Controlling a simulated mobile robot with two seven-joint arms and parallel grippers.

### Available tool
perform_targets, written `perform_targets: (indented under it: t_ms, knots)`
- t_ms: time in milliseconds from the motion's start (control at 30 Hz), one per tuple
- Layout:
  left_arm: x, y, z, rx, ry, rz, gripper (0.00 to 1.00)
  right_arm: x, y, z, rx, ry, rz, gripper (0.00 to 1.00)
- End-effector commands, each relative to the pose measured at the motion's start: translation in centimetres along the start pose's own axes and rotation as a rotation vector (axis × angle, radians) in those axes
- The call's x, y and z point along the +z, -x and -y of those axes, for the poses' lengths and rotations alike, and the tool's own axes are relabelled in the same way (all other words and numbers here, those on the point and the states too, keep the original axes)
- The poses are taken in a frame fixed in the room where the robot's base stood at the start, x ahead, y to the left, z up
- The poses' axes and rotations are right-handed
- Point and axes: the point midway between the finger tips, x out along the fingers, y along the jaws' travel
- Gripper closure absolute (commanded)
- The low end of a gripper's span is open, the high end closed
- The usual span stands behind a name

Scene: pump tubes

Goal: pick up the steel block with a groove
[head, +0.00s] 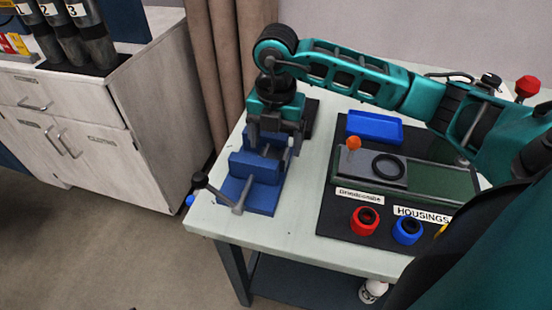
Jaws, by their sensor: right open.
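I cannot clearly make out a steel block with a groove. Something small and grey shows between the fingers of my right gripper (275,143), but it is too small to name. My right gripper is open and points down over the blue vise (250,194) at the left end of the table. Its fingers stand apart above and around the vise's far part, and they hide what is there. I cannot tell whether they touch anything. My left gripper is out of view.
The vise's grey handle (221,196) sticks out toward the table's left edge. A dark mat (335,225) carries a blue tray (375,127), a grey plate (368,163) with a black ring, and red (365,220) and blue (407,230) housings. My right arm spans above.

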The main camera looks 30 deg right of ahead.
Motion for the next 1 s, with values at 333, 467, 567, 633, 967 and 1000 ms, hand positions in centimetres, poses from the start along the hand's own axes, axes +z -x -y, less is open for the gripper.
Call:
perform_targets:
  t_ms: [333,467,567,633,967,1000]
  knots:
    - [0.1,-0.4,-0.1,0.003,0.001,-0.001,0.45,0.0,-4.0,0.0,-0.001,0.0,-0.001,0.17]
    - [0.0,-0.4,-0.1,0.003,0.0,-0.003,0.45,0.0,-4.0,0.0,-0.001,0.0,-0.001,0.17]
    - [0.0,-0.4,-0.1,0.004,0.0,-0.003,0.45,0.0,-3.9,0.0,-0.001,0.0,-0.001,0.26]
    - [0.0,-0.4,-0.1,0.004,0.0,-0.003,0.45,0.0,-3.9,0.0,-0.001,0.0,-0.001,0.32]
    - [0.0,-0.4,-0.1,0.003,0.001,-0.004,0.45,0.0,-3.9,0.0,0.0,0.0,-0.001,0.64]
    - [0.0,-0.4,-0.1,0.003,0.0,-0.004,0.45,0.0,-3.9,0.0,0.0,0.0,-0.001,0.68]
